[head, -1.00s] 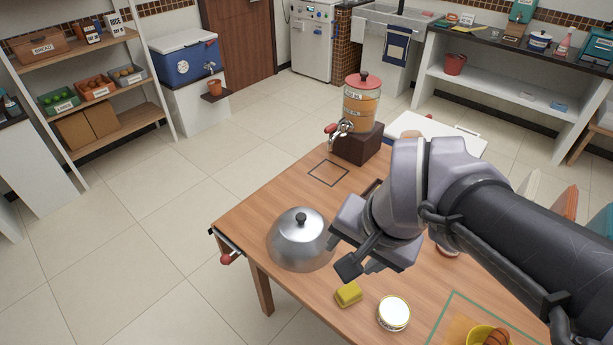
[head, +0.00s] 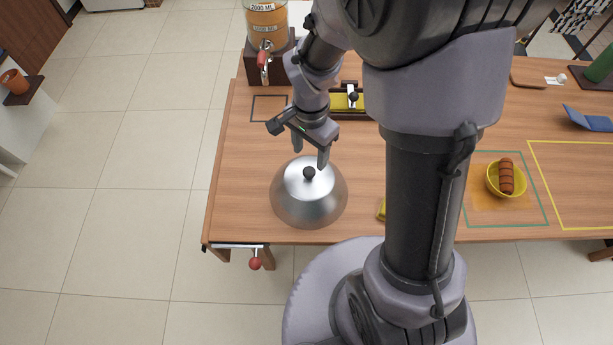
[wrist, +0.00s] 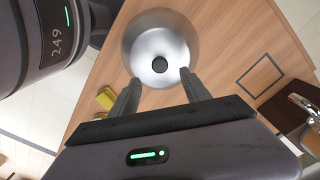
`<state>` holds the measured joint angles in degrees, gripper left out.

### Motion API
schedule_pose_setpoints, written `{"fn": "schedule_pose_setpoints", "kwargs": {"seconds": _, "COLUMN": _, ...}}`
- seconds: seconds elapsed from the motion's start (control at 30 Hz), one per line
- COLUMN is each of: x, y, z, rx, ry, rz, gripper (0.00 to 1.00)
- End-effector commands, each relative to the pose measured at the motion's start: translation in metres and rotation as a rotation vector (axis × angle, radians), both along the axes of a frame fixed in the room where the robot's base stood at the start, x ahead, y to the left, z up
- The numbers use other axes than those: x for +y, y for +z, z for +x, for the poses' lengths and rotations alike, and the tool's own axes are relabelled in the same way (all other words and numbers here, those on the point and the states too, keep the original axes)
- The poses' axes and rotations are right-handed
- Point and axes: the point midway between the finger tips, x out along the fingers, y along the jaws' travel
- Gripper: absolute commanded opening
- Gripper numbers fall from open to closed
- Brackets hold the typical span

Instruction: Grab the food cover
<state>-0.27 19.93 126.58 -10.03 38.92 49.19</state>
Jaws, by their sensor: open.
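The food cover (head: 297,207) is a silver metal dome with a black knob (head: 309,172) on top. It sits on the wooden table near the front left corner. In the wrist view the cover (wrist: 160,28) lies beyond my fingertips, and its black knob (wrist: 160,65) shows between them. My gripper (head: 311,157) is open and empty, with its fingers pointing down above the cover. The fingers (wrist: 158,80) appear on either side of the knob in the picture. I cannot tell how high they are above it.
A drink dispenser (head: 267,28) stands behind the cover at the back left. A yellow block (wrist: 106,98) lies beside the cover. A yellow bowl (head: 493,181) with a brown item is at the right. A red-knobbed handle (head: 255,263) sticks out at the front edge.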

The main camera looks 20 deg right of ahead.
Motion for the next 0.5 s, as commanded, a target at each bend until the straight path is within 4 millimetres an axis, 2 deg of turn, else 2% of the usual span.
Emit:
{"fn": "schedule_pose_setpoints", "kwargs": {"seconds": 0.03, "x": 0.000, "y": -0.012, "z": -0.001, "rx": 0.002, "ry": 0.000, "rz": 0.000, "gripper": 0.55}}
{"fn": "schedule_pose_setpoints", "kwargs": {"seconds": 0.23, "x": 0.000, "y": -0.030, "z": 0.000, "rx": 0.000, "ry": 0.002, "rz": 0.000, "gripper": 0.55}}
{"fn": "schedule_pose_setpoints", "kwargs": {"seconds": 0.4, "x": 0.000, "y": -0.064, "z": -0.002, "rx": 0.002, "ry": 0.000, "rz": 0.000, "gripper": 0.55}}
{"fn": "schedule_pose_setpoints", "kwargs": {"seconds": 0.5, "x": 0.000, "y": -0.074, "z": -0.001, "rx": 0.001, "ry": 0.001, "rz": 0.001, "gripper": 0.55}}
